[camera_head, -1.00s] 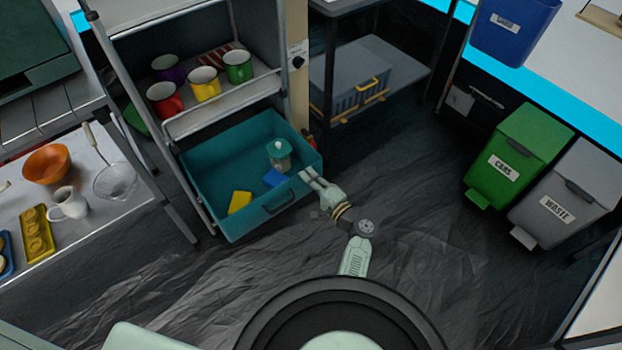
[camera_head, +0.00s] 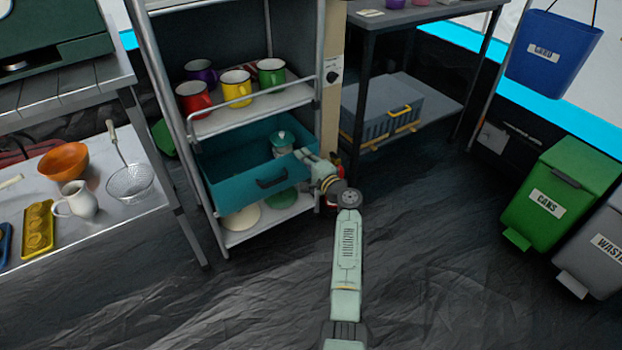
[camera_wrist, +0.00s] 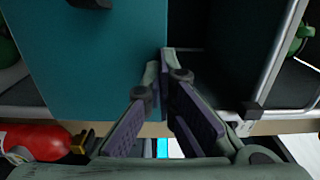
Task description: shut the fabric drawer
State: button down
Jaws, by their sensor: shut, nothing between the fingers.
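The teal fabric drawer (camera_head: 238,190) sits in the metal shelf unit and still sticks out partway at the front. A dark handle (camera_head: 272,178) is on its front face, and a teal-lidded jar (camera_head: 284,144) stands inside. My gripper (camera_head: 306,156) is at the right end of the drawer's front, with its fingers shut and empty. In the wrist view the drawer's teal face (camera_wrist: 110,60) fills the left and middle, and my fingertips (camera_wrist: 165,58) are at its edge. I cannot tell whether they touch it.
Mugs, including a red one (camera_head: 193,97), stand on the shelf above the drawer. Plates (camera_head: 242,217) lie on the shelf below. The floor (camera_head: 430,240) to the right is clear.

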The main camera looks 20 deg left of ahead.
jog(key=x, duration=0.1)
jog(key=b+x, duration=0.2)
jog(key=x, duration=0.1)
jog(key=shift+w+r, duration=0.15)
jog(key=shift+r, duration=0.15)
jog(key=shift+a, duration=0.1)
